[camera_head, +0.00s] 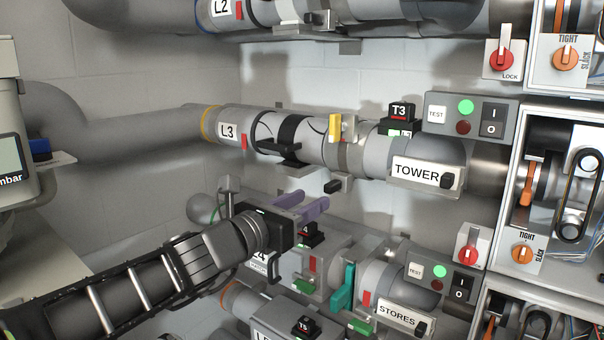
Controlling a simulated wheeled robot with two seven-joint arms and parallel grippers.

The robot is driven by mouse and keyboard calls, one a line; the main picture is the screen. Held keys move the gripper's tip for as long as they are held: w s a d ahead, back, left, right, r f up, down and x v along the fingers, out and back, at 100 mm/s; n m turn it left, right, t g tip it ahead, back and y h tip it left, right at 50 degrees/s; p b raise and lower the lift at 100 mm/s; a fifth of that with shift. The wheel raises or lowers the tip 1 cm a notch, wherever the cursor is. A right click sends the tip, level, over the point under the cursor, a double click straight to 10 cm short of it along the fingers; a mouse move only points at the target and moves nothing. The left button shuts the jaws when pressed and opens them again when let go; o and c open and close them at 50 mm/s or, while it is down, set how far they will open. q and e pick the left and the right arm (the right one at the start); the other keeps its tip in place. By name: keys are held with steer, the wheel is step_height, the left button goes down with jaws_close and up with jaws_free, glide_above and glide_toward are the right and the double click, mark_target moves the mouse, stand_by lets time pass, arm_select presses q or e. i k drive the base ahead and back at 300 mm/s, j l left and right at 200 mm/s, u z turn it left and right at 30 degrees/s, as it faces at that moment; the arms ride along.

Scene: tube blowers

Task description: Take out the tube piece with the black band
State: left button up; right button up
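The tube piece with the black band (290,131) sits in the middle row, in line between the L3 pipe end (228,131) and the tube leading to the TOWER housing (415,170). A dark bracket or handle is on its lower front. My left gripper (316,203) has purple fingers and is below the tube piece, apart from it. Its two fingers stand apart with nothing seen between them, so it is open. My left arm comes in from the lower left and hides part of the lower row. My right gripper is not in view.
A yellow lever (335,127) stands right of the banded piece. The T3 block (402,118) and a switch box (470,116) with a lit green lamp are further right. Below are a teal lever (344,288) and the STORES housing (398,315). Another pipe row runs above.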

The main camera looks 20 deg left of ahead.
mark_target(297, 138)
steer(key=j+z, duration=0.4)
steer(key=i+j+z, duration=0.1)
steer(key=z, duration=0.25)
steer(key=j, duration=0.1)
